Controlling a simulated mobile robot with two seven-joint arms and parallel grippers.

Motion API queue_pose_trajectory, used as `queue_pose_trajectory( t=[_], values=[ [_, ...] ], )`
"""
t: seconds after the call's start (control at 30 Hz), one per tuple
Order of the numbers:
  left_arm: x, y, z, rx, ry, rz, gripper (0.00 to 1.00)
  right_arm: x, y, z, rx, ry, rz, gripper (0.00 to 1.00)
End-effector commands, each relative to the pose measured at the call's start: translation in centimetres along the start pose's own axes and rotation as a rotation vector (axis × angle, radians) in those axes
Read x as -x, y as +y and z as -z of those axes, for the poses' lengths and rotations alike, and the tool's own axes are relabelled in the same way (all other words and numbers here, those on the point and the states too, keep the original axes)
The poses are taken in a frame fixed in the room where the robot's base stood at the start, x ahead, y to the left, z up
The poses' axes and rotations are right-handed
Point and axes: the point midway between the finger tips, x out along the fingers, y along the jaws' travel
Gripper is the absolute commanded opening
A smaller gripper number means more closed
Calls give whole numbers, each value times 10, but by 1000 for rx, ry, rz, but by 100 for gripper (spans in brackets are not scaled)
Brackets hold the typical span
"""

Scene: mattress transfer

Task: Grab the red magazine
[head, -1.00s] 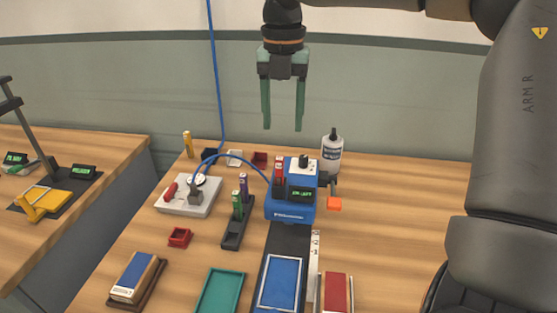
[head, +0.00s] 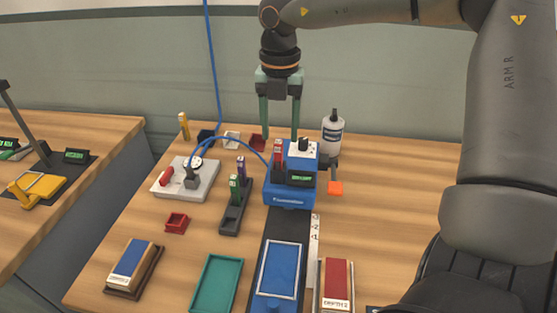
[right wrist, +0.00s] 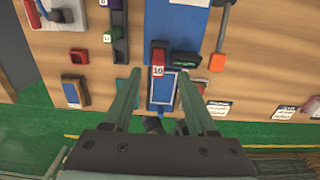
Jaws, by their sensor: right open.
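The red magazine (head: 278,154) stands upright in the blue machine (head: 290,188), beside its white top with a black knob. In the right wrist view the red magazine (right wrist: 158,55) shows a white "10" label and lies between the open fingers as seen from there. My right gripper (head: 280,132) points down with its two green fingers apart and empty. It is above the machine, and its fingertips appear just above the magazine's top in the head view. I see no contact. My left gripper is not in view.
A black rack (head: 234,208) holds green and purple magazines left of the machine. A white bottle (head: 332,138) stands behind right. A blue hose curves from the grey gauge plate (head: 186,180) to the machine. Teal tray (head: 215,284) and blue tray (head: 278,270) lie in front.

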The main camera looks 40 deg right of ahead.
Motion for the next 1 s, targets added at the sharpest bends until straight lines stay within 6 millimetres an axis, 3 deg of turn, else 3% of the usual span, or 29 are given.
queue_pose_trajectory(
  t=[0.23,0.53,1.0],
  values=[
    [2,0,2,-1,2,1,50,-36,2,0,-1,3,0,57],
    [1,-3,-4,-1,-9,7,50,-41,2,-1,-2,0,-1,57],
    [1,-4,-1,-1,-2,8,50,-41,2,-1,-2,0,-1,5]
  ],
)
